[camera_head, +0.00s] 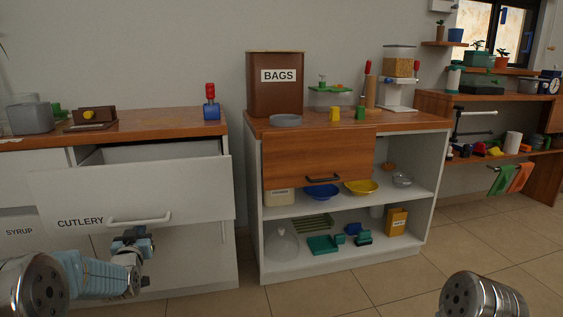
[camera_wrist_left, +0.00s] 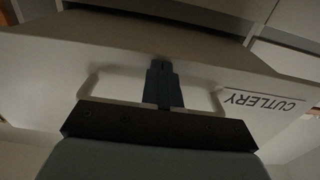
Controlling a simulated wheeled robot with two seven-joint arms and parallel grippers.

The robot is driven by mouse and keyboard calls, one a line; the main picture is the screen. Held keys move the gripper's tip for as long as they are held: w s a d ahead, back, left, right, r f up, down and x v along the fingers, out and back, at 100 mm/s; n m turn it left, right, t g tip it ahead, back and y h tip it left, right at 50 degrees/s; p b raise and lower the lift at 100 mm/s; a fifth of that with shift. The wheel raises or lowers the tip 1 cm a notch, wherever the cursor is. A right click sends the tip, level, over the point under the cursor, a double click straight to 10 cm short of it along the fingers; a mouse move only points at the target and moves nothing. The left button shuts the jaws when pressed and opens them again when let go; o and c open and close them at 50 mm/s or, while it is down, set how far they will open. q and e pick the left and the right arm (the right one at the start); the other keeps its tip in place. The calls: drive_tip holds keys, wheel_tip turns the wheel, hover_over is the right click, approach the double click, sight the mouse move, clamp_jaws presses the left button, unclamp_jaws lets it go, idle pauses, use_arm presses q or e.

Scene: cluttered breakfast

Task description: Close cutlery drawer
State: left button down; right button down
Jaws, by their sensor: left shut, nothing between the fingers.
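The white cutlery drawer (camera_head: 190,189), lettered CUTLERY, stands pulled out from the left counter in the head view, with its inside showing above the front panel. Its bar handle (camera_head: 140,220) is low on the front. My left gripper (camera_head: 133,238) is just below and in front of the handle, shut and empty. In the left wrist view the left gripper (camera_wrist_left: 161,72) points at the drawer front (camera_wrist_left: 120,60), its closed fingers across the middle of the handle (camera_wrist_left: 90,80). I cannot tell whether they touch the panel. My right gripper is not visible; only part of that arm shows.
A second cabinet (camera_head: 350,263) with open shelves and a wooden flap door (camera_head: 315,155) stands to the right. Its shelves hold bowls and boxes. The tiled floor (camera_head: 420,262) is clear.

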use_arm(q)
drive_tip(key=shift+b+x, duration=0.4)
drive_tip(key=shift+x, duration=4.95)
drive_tip(key=shift+p+x, duration=0.55)
drive_tip(key=shift+x, duration=0.95)
drive_tip(key=shift+p+x, duration=0.65)
drive_tip(key=shift+x, duration=0.5)
drive_tip(key=shift+w+r+p, duration=0.2)
drive_tip(key=shift+w+p, duration=0.9)
drive_tip(key=shift+w, duration=0.15)
drive_tip(key=shift+w+a+f+p, duration=0.15)
drive_tip(key=shift+w+a+p, duration=0.15)
drive_tip(key=shift+w+p, duration=0.2)
drive_tip(key=shift+w, duration=0.1)
